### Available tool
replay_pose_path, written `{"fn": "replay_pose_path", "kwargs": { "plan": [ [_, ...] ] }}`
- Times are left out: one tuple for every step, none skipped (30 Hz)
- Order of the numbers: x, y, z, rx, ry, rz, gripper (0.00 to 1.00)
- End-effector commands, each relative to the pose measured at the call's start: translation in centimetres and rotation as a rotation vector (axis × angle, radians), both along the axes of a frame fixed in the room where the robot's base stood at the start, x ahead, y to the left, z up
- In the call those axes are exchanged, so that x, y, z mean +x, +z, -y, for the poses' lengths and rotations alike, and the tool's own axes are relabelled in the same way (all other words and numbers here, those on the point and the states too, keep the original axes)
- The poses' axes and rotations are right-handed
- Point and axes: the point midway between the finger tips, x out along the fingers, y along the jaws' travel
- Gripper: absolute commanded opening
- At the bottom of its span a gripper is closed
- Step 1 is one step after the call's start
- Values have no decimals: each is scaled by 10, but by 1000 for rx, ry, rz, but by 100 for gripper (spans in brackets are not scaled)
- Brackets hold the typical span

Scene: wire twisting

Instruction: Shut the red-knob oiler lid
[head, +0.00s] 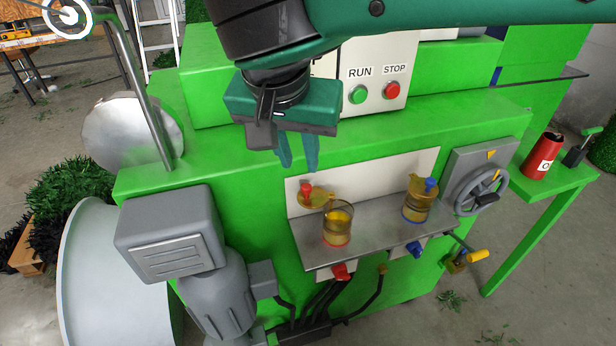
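The red-knob oiler is a clear cup (337,226) with amber oil and a red ring at its base, on the steel shelf. Its brass lid (318,197) is open, swung up behind and left of the cup. The red knob (306,188) sits at the lid's left side. My gripper (298,167) is teal, with its two fingers pointing down and a gap between them. It is open and empty, above and slightly left of the red knob and apart from it in the picture.
A blue-knob oiler (416,208) stands right on the same shelf (380,233). Red (342,271) and blue (414,249) valve handles hang below. A handwheel (480,190) is at the right. A grey motor (172,245) stands left. RUN/STOP buttons (375,92) are behind.

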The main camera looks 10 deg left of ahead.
Motion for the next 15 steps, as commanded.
{"fn": "replay_pose_path", "kwargs": {
  "plan": [
    [3,-8,1,-4,-1,-2,25],
    [5,-13,1,-3,0,-3,25],
    [8,-20,1,-4,0,-1,25],
    [10,-25,2,-4,-2,-2,25],
    [12,-30,2,-4,-1,-2,25],
    [15,-37,2,-4,-1,-3,25],
    [17,-42,2,-5,-1,-3,25],
    [19,-47,2,-4,-1,-2,25],
    [21,-53,2,-4,0,-2,25],
    [23,-57,2,-4,-2,-3,25],
    [25,-61,2,-2,-1,-3,25],
    [27,-65,2,-3,-1,-2,25],
    [28,-69,2,-3,0,-3,25],
    [29,-72,2,-2,0,-3,25],
    [31,-75,2,-3,-1,-2,25]
  ]
}}
